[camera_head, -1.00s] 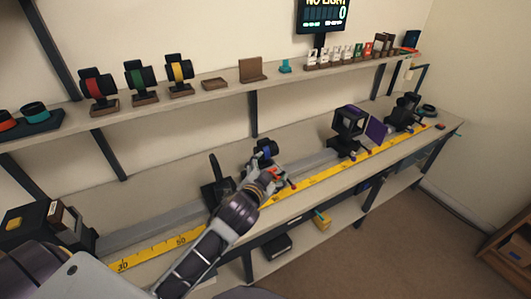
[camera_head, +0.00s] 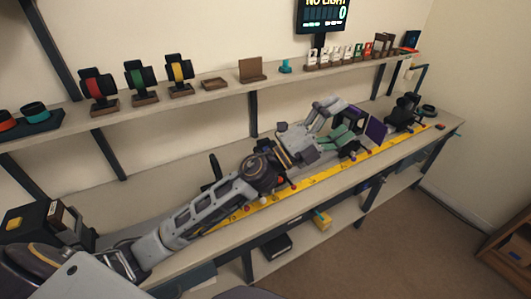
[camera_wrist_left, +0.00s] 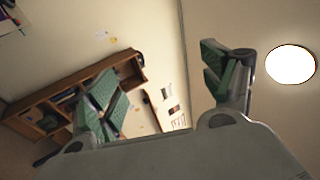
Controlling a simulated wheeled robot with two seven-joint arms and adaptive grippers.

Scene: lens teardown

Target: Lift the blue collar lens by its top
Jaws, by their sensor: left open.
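I cannot see the blue collar lens now. My left arm covers the spot on the bench where a black, blue-ringed piece showed earlier. My left gripper (camera_head: 346,122) is open and empty, with green pads, in front of the purple-and-black box mount on the bench rail. In the left wrist view, my left gripper (camera_wrist_left: 165,85) shows its two green-padded fingers spread wide, with no lens between them. My right gripper is in neither view.
A yellow ruler (camera_head: 306,184) runs along the bench. A purple panel (camera_head: 376,130) and a black mount (camera_head: 405,106) stand right of the gripper. The upper shelf holds red (camera_head: 97,87), green (camera_head: 139,80) and yellow (camera_head: 180,72) ringed lenses. The wrist view shows a wooden shelf unit (camera_wrist_left: 50,121).

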